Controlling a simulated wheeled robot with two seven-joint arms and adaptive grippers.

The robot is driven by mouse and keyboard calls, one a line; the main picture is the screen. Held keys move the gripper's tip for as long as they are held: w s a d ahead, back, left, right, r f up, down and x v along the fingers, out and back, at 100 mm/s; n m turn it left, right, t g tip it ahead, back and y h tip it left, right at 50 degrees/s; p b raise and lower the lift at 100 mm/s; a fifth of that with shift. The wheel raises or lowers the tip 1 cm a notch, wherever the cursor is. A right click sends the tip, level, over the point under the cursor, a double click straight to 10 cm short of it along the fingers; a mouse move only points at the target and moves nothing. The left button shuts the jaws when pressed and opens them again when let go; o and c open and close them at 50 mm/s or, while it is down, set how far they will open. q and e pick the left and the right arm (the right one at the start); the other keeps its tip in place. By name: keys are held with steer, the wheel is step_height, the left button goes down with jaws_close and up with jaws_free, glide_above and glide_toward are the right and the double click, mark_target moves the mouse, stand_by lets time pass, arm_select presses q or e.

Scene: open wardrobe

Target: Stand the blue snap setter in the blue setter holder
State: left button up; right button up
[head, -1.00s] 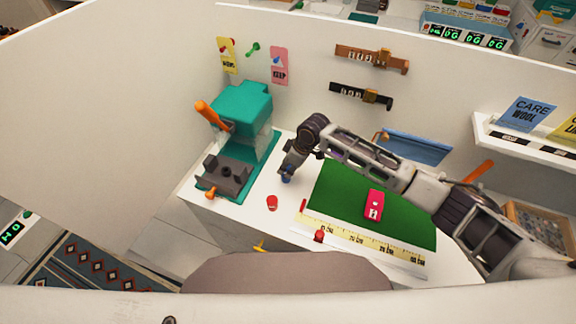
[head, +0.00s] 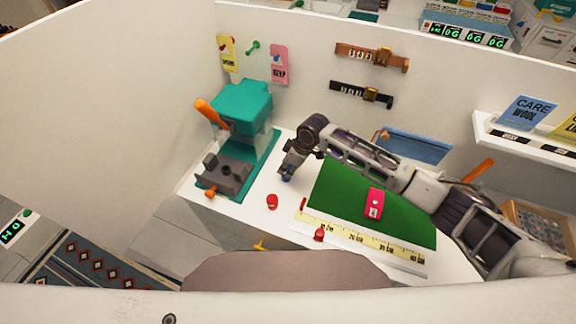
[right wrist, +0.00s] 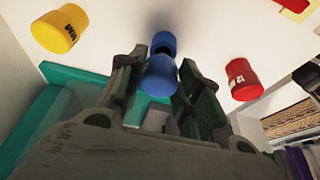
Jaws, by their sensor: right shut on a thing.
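My right gripper (head: 288,172) is low over the white worktop, between the teal press and the green mat. In the right wrist view its two fingers (right wrist: 165,92) are shut on a blue rounded piece (right wrist: 158,78), which looks like the blue snap setter. A second blue part (right wrist: 163,43) shows just beyond it, with a dark gap between them. I cannot tell whether this is the setter's far end or the blue setter holder. In the head view the gripper hides most of the blue. My left gripper is not in view.
The teal press (head: 240,105) with an orange handle stands to the left. A red cup (head: 272,201) is close to the gripper; the wrist view shows a yellow cup (right wrist: 60,28) and a red cup (right wrist: 243,78). The green mat (head: 335,190) carries a pink-red block (head: 375,203).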

steer(key=shift+f+b, duration=0.35)
steer(key=shift+f, duration=0.9)
stand_by(0.4)
steer(key=o, duration=1.2)
steer(key=shift+v, duration=5.95)
steer(key=shift+s, duration=0.1)
steer(key=shift+s+a+f, duration=0.1)
